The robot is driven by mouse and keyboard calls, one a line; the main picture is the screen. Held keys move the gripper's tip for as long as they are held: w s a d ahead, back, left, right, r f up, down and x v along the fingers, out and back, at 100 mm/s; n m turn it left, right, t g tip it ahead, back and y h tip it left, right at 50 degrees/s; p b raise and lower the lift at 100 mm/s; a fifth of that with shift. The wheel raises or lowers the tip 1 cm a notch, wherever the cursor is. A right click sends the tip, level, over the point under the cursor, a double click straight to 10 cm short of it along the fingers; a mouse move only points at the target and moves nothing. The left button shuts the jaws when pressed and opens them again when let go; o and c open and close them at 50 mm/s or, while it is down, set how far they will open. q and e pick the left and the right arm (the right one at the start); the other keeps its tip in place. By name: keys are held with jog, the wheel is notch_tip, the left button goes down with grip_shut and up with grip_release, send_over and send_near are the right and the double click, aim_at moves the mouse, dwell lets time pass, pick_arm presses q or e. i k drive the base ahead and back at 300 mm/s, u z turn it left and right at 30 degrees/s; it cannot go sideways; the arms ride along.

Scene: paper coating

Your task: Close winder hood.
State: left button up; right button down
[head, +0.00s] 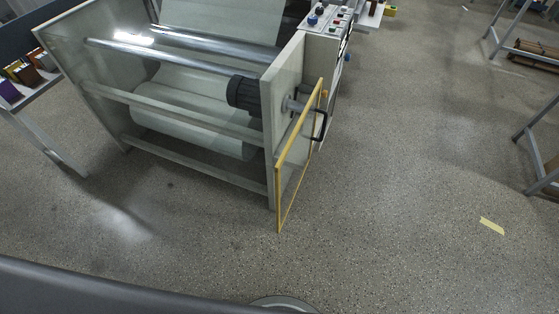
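The winder (197,118) stands at the upper left, with a pale frame, metal rollers and a wide roll of paper (195,110). A yellow-framed clear panel (279,200), which looks like the hood, stands upright at the winder's right end, beside the right side wall (284,75). A black handle (322,125) is on its far part. The panel reaches towards me slightly past the wall's front edge. I cannot tell where its hinge is. The front of the winder, with its rollers, is uncovered. Neither of my grippers is in view.
A control box (327,20) with buttons adjoins the winder's far right. A dark motor (243,93) sits inside the side wall. A side table (30,85) with coloured items is at left. Metal racks (536,140) stand at right. The speckled floor between is clear apart from a yellow strip (492,226).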

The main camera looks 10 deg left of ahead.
aim_at(302, 159)
jog(key=z, duration=2.35)
jog(key=k, duration=1.05)
jog(key=u, duration=2.3)
